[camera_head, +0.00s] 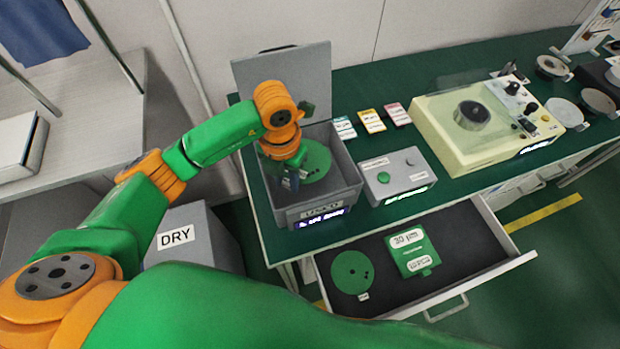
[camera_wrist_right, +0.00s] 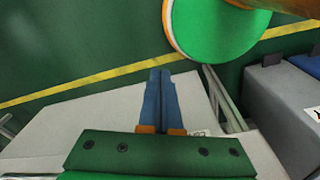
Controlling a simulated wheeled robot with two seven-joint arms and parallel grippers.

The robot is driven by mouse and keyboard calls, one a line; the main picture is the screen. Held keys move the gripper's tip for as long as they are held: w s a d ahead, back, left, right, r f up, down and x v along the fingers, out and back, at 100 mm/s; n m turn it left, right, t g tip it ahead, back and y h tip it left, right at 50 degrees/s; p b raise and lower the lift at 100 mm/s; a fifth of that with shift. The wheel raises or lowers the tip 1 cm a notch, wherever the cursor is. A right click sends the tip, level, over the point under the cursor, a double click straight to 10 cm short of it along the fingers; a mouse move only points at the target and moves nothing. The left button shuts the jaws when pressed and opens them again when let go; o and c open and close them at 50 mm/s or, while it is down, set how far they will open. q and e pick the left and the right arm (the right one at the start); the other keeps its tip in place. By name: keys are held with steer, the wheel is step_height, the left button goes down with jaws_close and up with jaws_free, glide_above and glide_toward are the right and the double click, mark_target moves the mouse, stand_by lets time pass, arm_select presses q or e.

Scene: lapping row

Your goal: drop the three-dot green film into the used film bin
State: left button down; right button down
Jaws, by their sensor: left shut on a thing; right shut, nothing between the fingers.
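My left gripper (camera_head: 291,180) reaches down into the open grey bin (camera_head: 325,209), whose hinged lid (camera_head: 285,80) stands up behind it. It is shut on a round green film (camera_head: 317,158), which is within the bin's opening beside the fingers. A few dark marks show on this film, but I cannot count them surely. The arm partly hides the film and the fingertips. The bin's front label is too small to read surely. My right gripper (camera_wrist_right: 161,100) is shut and empty in the right wrist view; it is outside the head view.
An open drawer (camera_head: 487,262) holds another green disc (camera_head: 352,272) and a green pack (camera_head: 412,252) marked 30 µm. A grey button box (camera_head: 396,174), small coloured packs (camera_head: 371,120) and a cream machine (camera_head: 468,125) stand on the green bench. A box marked DRY (camera_head: 190,225) stands left.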

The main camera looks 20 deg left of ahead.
arm_select(q)
steer(key=shift+w+f, duration=0.1)
steer(key=c, duration=0.5)
jaws_free()
steer(key=shift+c, duration=0.2)
step_height(320, 180, up, 7)
steer(key=shift+r, duration=0.15)
